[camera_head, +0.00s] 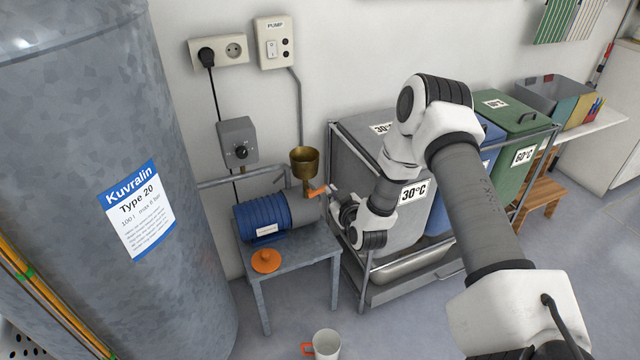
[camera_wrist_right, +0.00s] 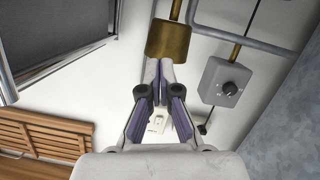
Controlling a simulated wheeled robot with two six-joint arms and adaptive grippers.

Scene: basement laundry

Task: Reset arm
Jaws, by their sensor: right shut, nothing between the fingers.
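My right arm reaches in from the lower right in the head view. Its gripper (camera_head: 338,204) is beside the right end of the blue pump (camera_head: 262,216), close to an orange valve handle (camera_head: 318,191). I cannot tell whether it touches the handle. In the right wrist view the gripper (camera_wrist_right: 158,75) has its fingers together with nothing between them. A brass funnel (camera_wrist_right: 168,40) shows just past the fingertips there; it stands above the pump in the head view (camera_head: 304,160). My left gripper is not in view.
The pump stands on a small grey table (camera_head: 290,268) with an orange cap (camera_head: 266,261). A grey tank (camera_head: 170,220) is at left. Laundry bins in a metal rack (camera_head: 362,262) stand behind my arm. A white mug (camera_head: 327,344) is at the bottom. A switch box (camera_head: 238,142) is on the wall.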

